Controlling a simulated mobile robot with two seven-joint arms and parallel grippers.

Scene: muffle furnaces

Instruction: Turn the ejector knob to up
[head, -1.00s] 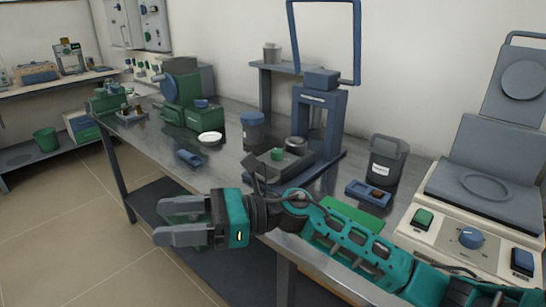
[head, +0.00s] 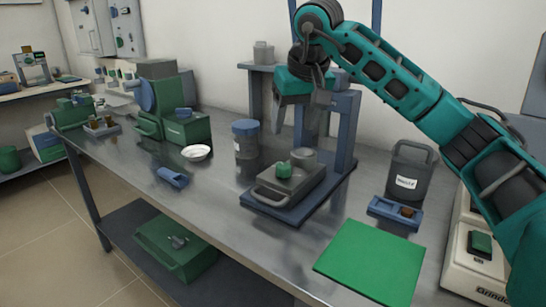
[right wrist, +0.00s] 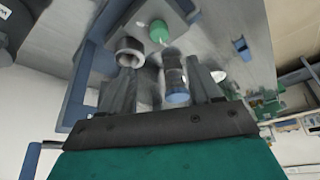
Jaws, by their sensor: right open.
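A blue press (head: 342,125) stands on the table. Its low grey block (head: 290,185) has a front handle and bears a green knob (head: 284,168), probably the ejector knob, beside a grey cylinder (head: 303,157). My right gripper (head: 297,130) points down above the block, open and empty, with its fingers in front of the press frame. The right wrist view shows the green knob (right wrist: 159,32) beyond the open fingers (right wrist: 159,64), apart from them, and the grey cylinder (right wrist: 130,52) to its left. Which way the knob points cannot be told. My left gripper is out of view.
A blue-lidded jar (head: 246,140) stands left of the press. A white dish (head: 196,153) and small blue holder (head: 172,177) lie further left. A grey canister (head: 408,175), blue tray (head: 395,213) and green mat (head: 372,262) are to the right. The front middle of the table is clear.

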